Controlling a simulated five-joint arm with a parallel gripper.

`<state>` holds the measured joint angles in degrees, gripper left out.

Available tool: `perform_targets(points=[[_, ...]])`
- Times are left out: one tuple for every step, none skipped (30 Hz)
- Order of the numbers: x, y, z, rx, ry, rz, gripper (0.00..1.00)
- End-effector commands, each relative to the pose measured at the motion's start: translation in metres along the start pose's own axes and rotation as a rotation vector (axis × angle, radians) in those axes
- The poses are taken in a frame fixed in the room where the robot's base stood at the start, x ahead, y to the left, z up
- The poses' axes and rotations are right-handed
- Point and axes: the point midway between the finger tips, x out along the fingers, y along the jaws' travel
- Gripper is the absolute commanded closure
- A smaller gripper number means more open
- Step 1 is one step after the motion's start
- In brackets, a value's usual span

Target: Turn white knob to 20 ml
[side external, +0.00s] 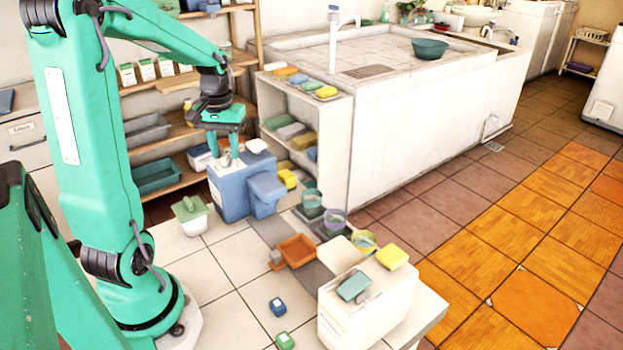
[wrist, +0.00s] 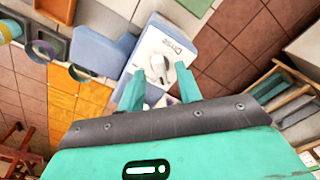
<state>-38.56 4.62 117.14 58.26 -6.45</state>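A blue box (side external: 228,192) with a pale top plate stands on the tiled floor beside the shelf unit. The white knob (wrist: 158,66) sits on that plate (wrist: 150,45), with partly legible dark lettering near it. The scale and the knob's setting are too small to read. My teal gripper (side external: 223,156) points down over the box top. In the wrist view my gripper (wrist: 160,78) is open, with one finger on each side of the knob. Nothing is visibly held, and I cannot tell whether either finger touches the knob.
A blue side container (side external: 267,192) adjoins the box. A white shelf unit (side external: 345,145) with coloured blocks stands to the right, and wooden shelves with trays (side external: 157,176) stand behind. A green-lidded pot (side external: 190,217) and an orange tray (side external: 297,251) are nearby on the floor.

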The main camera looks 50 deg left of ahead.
Motion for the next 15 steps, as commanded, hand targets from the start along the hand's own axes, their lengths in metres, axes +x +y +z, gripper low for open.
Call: perform_targets(points=[[0.0041, 0.0, 0.0003, 0.0, -0.002, 0.0, 0.65], [0.006, 0.0, 0.0002, 0.0, -0.001, 0.0, 0.65], [0.0079, 0.0, 0.0003, 0.0, -0.001, 0.0, 0.65], [0.009, 0.0, 0.0004, 0.0, -0.002, 0.0, 0.65], [0.0099, 0.0, 0.0005, 0.0, -0.002, 0.0, 0.65], [0.0106, 0.0, 0.0005, 0.0, -0.001, 0.0, 0.65], [0.0109, 0.0, 0.0005, 0.0, -0.001, 0.0, 0.65], [0.011, 0.0, 0.0005, 0.0, -0.001, 0.0, 0.65], [0.011, 0.0, 0.0004, 0.0, -0.001, 0.0, 0.65], [0.011, 0.0, 0.0004, 0.0, -0.001, 0.0, 0.65], [0.0109, 0.0, 0.0004, 0.0, -0.001, 0.0, 0.65], [0.0108, 0.0, 0.0004, 0.0, 0.0, 0.0, 0.65], [0.0108, 0.0, 0.0003, 0.0, 0.0, 0.0, 0.65], [0.0108, 0.0, 0.0003, 0.0, 0.0, 0.0, 0.67], [0.0107, 0.0, 0.0003, 0.0, 0.0, 0.0, 0.75]])
